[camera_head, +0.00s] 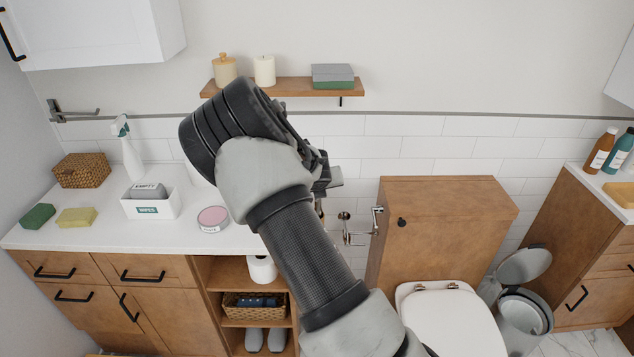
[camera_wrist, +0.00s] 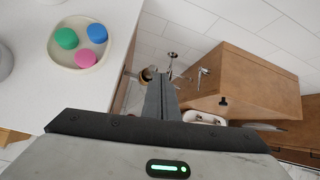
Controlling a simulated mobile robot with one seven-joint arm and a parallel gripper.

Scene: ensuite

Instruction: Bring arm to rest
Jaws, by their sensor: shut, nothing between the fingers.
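My arm rises from the bottom of the head view and bends at a grey joint in front of the counter and the wall. My gripper (camera_head: 332,178) shows partly behind the wrist, pointing right, above the gap between the counter (camera_head: 95,232) and the wooden toilet cabinet (camera_head: 445,215). In the wrist view my gripper (camera_wrist: 161,95) has its fingers together with nothing between them. The counter edge lies to its left there and the wooden cabinet (camera_wrist: 240,75) to its right. My arm hides part of the counter and wall in the head view.
A round dish (camera_wrist: 78,62) with green, blue and pink pieces sits on the counter. A wall shelf (camera_head: 300,88) with candles and a box is behind my arm. The white toilet (camera_head: 450,315) and an open bin (camera_head: 525,312) stand at right.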

